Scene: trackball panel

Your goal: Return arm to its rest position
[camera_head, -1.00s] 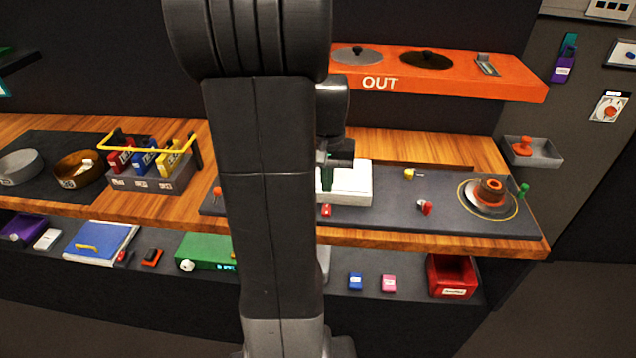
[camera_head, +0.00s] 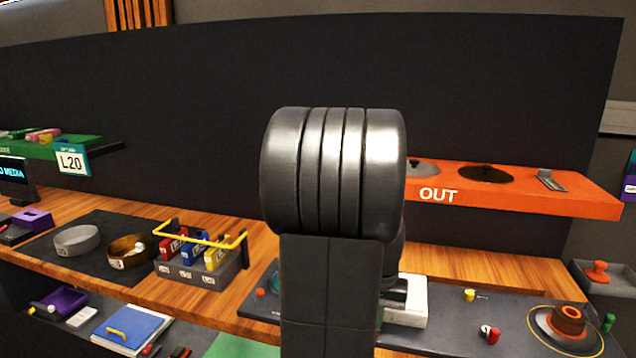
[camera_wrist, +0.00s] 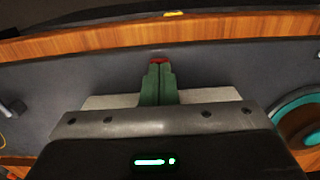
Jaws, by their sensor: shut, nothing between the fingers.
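My arm (camera_head: 333,270) stands upright in the middle of the head view and hides part of the bench behind it. My gripper shows in the wrist view (camera_wrist: 158,82) as two green fingers pressed together with nothing between them. The fingers are over a pale block, which looks like the white box (camera_head: 408,312) on the dark panel (camera_head: 455,315) in the head view. A small red part (camera_wrist: 159,60) lies at the fingertips in the wrist view; whether they touch it I cannot tell. In the head view the fingers are hidden behind my arm.
An orange OUT shelf (camera_head: 530,190) juts out above the panel at right. A grey caddy with a yellow handle (camera_head: 200,240) stands left of my arm. A ringed orange-and-grey dial (camera_head: 568,322) is at the panel's right. A lower shelf holds a blue binder (camera_head: 130,328).

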